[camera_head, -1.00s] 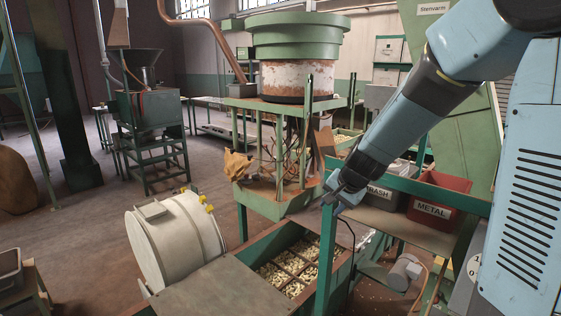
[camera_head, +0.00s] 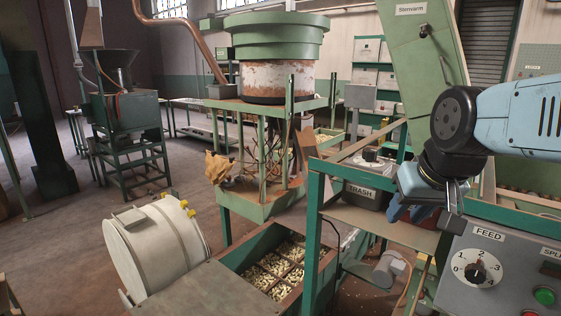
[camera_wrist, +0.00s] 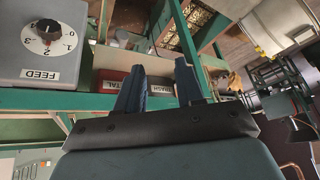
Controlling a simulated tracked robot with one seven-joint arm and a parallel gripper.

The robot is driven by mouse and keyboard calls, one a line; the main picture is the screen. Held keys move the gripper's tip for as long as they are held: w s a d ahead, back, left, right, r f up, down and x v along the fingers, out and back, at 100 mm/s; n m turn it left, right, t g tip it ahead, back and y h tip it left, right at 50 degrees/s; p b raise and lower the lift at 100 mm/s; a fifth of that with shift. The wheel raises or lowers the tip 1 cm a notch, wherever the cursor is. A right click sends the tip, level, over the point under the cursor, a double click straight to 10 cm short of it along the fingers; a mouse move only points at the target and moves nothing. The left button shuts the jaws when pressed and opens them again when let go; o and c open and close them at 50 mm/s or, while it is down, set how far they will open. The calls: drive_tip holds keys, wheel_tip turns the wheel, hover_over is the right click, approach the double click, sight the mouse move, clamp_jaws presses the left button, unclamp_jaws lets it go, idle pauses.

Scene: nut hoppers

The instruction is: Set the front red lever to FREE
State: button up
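I see no red lever and no FREE marking in either view. My gripper (camera_head: 425,210) is in the right half of the head view, in front of the bins on the green frame. In the wrist view its two dark blue fingers (camera_wrist: 160,88) stand apart with nothing between them. A grey control box (camera_head: 455,252) is at the lower right, below and right of my gripper. It bears a FEED dial (camera_head: 476,270), a green button (camera_head: 543,296) and a partly cut-off label starting "SPL". The dial also shows in the wrist view (camera_wrist: 48,30).
The TRASH bin (camera_head: 361,192) sits on the green frame (camera_head: 313,235). A nut tray with compartments (camera_head: 238,262) lies lower middle, beside a white drum (camera_head: 155,245). A green-rimmed hopper (camera_head: 275,45) stands behind. Open floor lies at the left.

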drive_tip(key=w+a+f+n+g+h, duration=0.2)
drive_tip(key=w+a+f+h, duration=0.1)
drive_tip(key=w+f, duration=0.9)
drive_tip(key=w+a+f+n+g+h, duration=0.2)
drive_tip(key=w+f+h, duration=0.2)
drive_tip(key=w+f, duration=0.85)
drive_tip(key=n+t+h, duration=0.3)
drive_tip(key=n+h, duration=0.5)
drive_tip(key=h, duration=0.3)
approach(420, 292)
wheel_tip(420, 292, down, 4)
drive_tip(key=w, duration=0.2)
drive_tip(key=x, duration=1.3)
drive_tip(key=shift+w+a+r, duration=0.1)
drive_tip(key=shift+w+r, duration=0.05)
drive_tip(key=shift+w, duration=0.05)
drive_tip(key=shift+c, duration=0.2)
clamp_jaws()
